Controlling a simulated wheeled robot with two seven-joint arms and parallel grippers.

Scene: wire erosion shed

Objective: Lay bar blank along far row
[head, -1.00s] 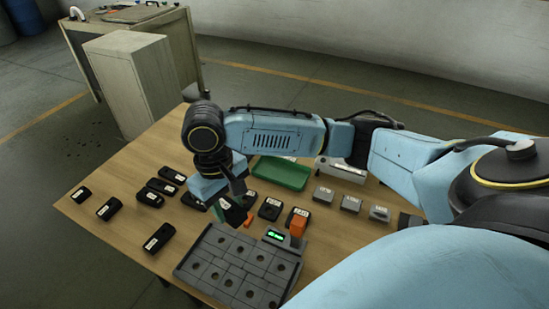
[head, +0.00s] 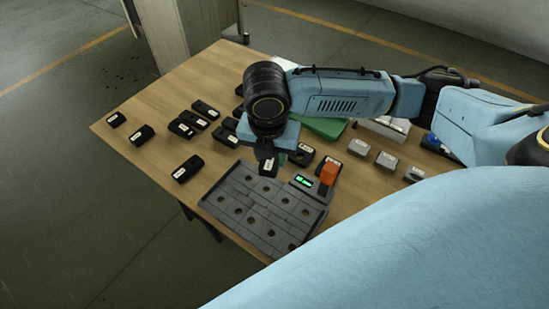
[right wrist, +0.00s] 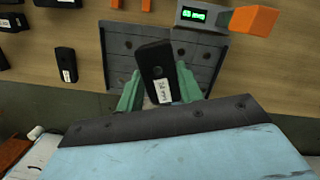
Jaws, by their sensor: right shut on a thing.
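My right gripper (head: 267,158) is shut on a black block (right wrist: 157,72) with a white label. In the right wrist view the block sits between the two green fingers, its label facing the camera. It also shows below the gripper in the head view (head: 268,168). The grey fixture plate (head: 262,212) has rows of round holes. The held block is near the plate's far edge in the head view; I cannot tell whether it touches. In the right wrist view it overlaps the plate (right wrist: 119,72). My left gripper is not in view.
Several black labelled blocks (head: 187,168) lie left of and behind the plate. A device with a green display (head: 303,182) and orange part (head: 329,174) stands at the plate's right corner. Grey blocks (head: 358,147) and a green tray (head: 325,128) lie beyond.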

